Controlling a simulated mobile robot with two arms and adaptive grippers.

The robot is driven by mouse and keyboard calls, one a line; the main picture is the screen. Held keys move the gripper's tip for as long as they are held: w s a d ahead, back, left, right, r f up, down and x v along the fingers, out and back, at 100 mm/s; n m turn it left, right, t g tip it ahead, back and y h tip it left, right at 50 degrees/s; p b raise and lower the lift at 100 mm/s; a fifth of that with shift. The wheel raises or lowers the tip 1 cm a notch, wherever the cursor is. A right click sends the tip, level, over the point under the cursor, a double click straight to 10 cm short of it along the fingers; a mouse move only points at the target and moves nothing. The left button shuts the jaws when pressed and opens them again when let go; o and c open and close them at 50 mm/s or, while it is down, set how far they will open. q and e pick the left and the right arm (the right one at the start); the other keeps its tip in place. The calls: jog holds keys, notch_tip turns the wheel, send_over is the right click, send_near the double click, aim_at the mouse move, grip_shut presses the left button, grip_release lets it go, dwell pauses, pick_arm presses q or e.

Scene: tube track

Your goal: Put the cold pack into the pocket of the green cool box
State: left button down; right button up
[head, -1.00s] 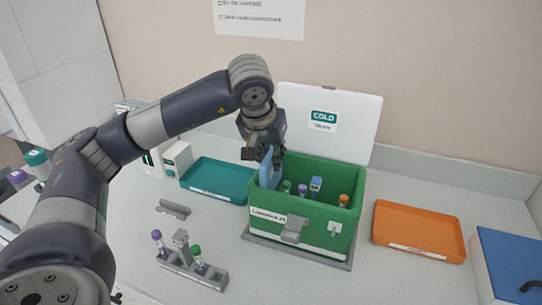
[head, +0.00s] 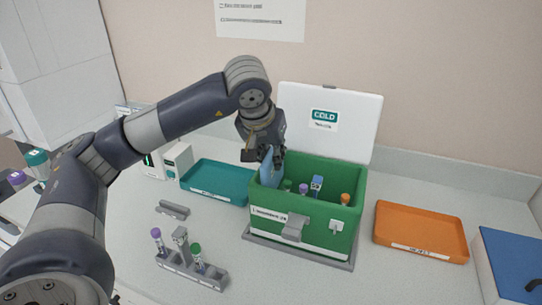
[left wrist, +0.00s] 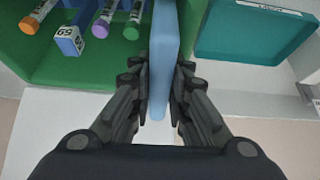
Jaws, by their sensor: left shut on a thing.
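The cold pack (head: 270,168) is a light blue slab, upright at the left end of the green cool box (head: 315,222). My left gripper (head: 264,156) is shut on its upper part. In the left wrist view the cold pack (left wrist: 163,60) stands between the two fingers (left wrist: 162,85), beside the box's green inner wall (left wrist: 60,75). Its lower part is inside the box, hidden by the front wall in the head view. I cannot tell how deep it sits in the pocket. The box's white lid (head: 345,122) stands open behind. My right gripper is not in view.
Several capped tubes (head: 303,189) stand inside the box. A teal tray (head: 215,183) lies to its left and an orange tray (head: 420,232) to its right. A tube rack (head: 195,270) stands in front, and a blue box (head: 508,262) at the right edge.

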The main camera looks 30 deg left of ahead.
aim_at(272, 172)
pick_arm(q)
jog(key=shift+g, duration=0.6)
jog(key=f, duration=0.1)
jog(key=s+f, duration=0.1)
jog(key=f, duration=0.1)
jog(key=shift+s+d+f, duration=0.2)
jog(key=shift+d+f, duration=0.15)
jog(key=shift+f, duration=0.05)
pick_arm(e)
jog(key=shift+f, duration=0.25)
pick_arm(q)
jog(key=c, duration=1.4)
grip_release()
jog(key=shift+w, duration=0.1)
jog(key=shift+c, duration=0.2)
jog(key=shift+w+a+f, duration=0.45)
jog(key=shift+w+f, duration=0.05)
jog(key=shift+w, duration=0.15)
jog(key=shift+s+d+r, duration=0.15)
jog(key=shift+r, duration=0.2)
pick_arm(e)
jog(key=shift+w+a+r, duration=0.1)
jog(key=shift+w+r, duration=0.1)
pick_arm(q)
jog(key=shift+r, duration=0.2)
jog(key=v, duration=1.1)
jog(key=shift+s+a+r, duration=0.2)
jog(key=shift+r, duration=0.2)
